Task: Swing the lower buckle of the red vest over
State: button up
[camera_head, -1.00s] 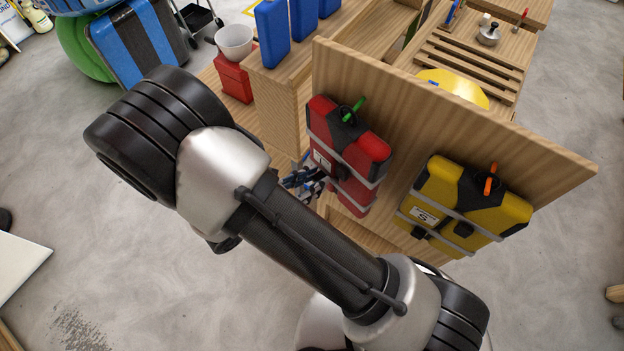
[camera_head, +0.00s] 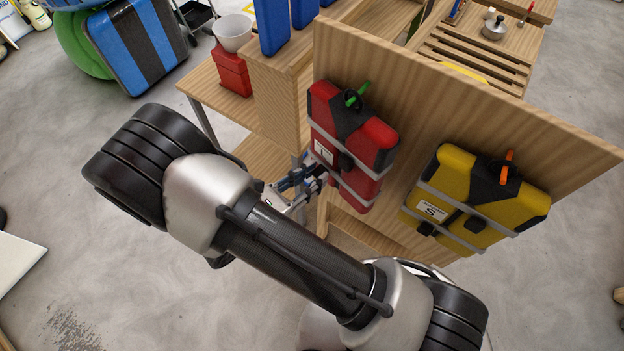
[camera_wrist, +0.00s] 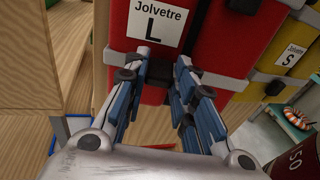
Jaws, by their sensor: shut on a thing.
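The red vest (camera_head: 376,135) with black panels and grey straps hangs on the wooden board. A black buckle (camera_head: 345,162) sits on its upper strap, beside the white "L" label. In the wrist view the red vest (camera_wrist: 215,40) fills the top, with the "L" label (camera_wrist: 155,20) and a grey lower strap (camera_wrist: 222,81) under it. My gripper (camera_wrist: 160,66) has its blue-grey fingers at this strap, shut on the dark lower buckle (camera_wrist: 160,70) between its tips. In the head view my gripper (camera_head: 318,178) is at the vest's lower left edge and hides this buckle.
A yellow vest (camera_head: 477,200) marked "S" hangs to the right on the same wooden board (camera_head: 450,110). A red container (camera_head: 232,72) and white bowl (camera_head: 232,33) stand at the back left. Open floor lies left of my arm.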

notch_tip(320, 180, down, 2)
jog(key=t+h+b, duration=0.2)
jog(key=b, duration=0.2)
jog(key=shift+h, duration=0.3)
jog(key=t+h+b, duration=0.1)
jog(key=b, duration=0.1)
jog(key=shift+d+f+t+h+b, duration=0.1)
jog(key=shift+f+t+h+b, duration=0.2)
jog(key=shift+t+h, duration=0.1)
jog(key=o, duration=1.1)
jog(key=shift+c, duration=0.2)
jog(key=v, duration=1.2)
jog(key=shift+f, duration=0.1)
